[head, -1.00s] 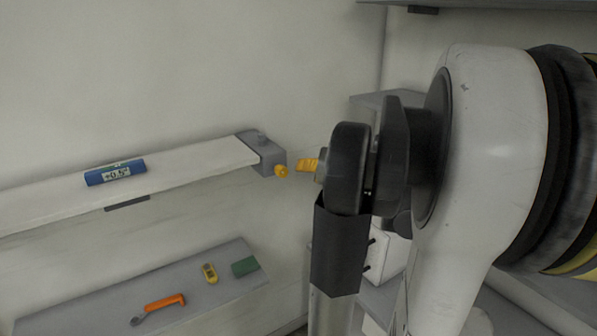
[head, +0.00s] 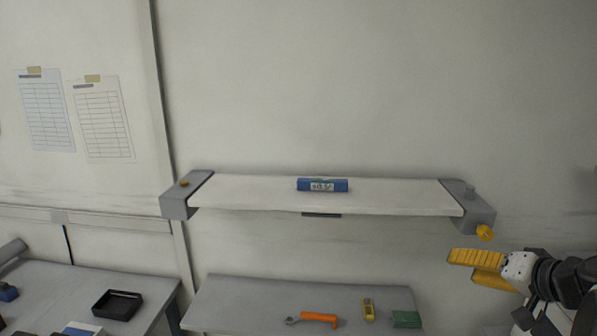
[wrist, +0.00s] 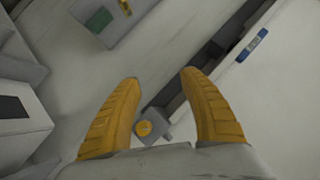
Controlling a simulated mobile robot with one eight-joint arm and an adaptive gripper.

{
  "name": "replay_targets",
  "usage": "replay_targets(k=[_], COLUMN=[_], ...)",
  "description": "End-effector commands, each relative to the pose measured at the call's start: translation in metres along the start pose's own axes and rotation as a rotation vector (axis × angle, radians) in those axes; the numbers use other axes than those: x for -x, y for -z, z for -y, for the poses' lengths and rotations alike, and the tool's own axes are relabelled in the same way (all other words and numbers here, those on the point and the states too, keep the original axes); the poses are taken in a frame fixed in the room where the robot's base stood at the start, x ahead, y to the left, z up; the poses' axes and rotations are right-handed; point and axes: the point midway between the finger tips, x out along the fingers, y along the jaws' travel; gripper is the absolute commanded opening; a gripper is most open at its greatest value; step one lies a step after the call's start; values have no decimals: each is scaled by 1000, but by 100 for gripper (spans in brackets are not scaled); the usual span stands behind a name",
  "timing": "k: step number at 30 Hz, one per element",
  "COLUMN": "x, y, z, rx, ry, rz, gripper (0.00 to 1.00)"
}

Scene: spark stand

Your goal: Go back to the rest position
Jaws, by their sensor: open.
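My gripper (head: 478,268) has yellow ribbed fingers and is at the right of the head view, just below and left of the yellow knob (head: 485,233) on the shelf's right end bracket. In the wrist view my gripper (wrist: 165,105) is open and empty, its fingers wide apart. The yellow knob (wrist: 144,128) shows between the fingers, apart from them. The long white shelf (head: 400,195) has a grey bracket at each end. A blue digital level (head: 322,185) lies on its middle; it also shows in the wrist view (wrist: 252,45).
Below the shelf stands a grey table (head: 245,300) with an orange-handled tool (head: 319,317), a yellow device (head: 368,309) and a green block (head: 406,319). A black tray (head: 118,305) lies on another table at left. The wall above the shelf is clear.

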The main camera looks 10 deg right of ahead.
Motion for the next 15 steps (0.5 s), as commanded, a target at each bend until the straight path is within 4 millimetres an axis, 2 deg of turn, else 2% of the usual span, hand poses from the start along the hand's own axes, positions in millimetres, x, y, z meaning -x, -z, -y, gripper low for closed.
replay_targets(k=[1,3,6,10,12,15], x=[-18,-30,-35,-30,-25,-20], y=[-45,-95,-161,-228,-253,-275], z=[21,41,60,69,70,69], rx=[45,109,220,382,463,553], ry=[-17,-64,-131,-206,-234,-261], rz=[83,176,278,349,362,362], gripper=[50,50,50,50,50,50])
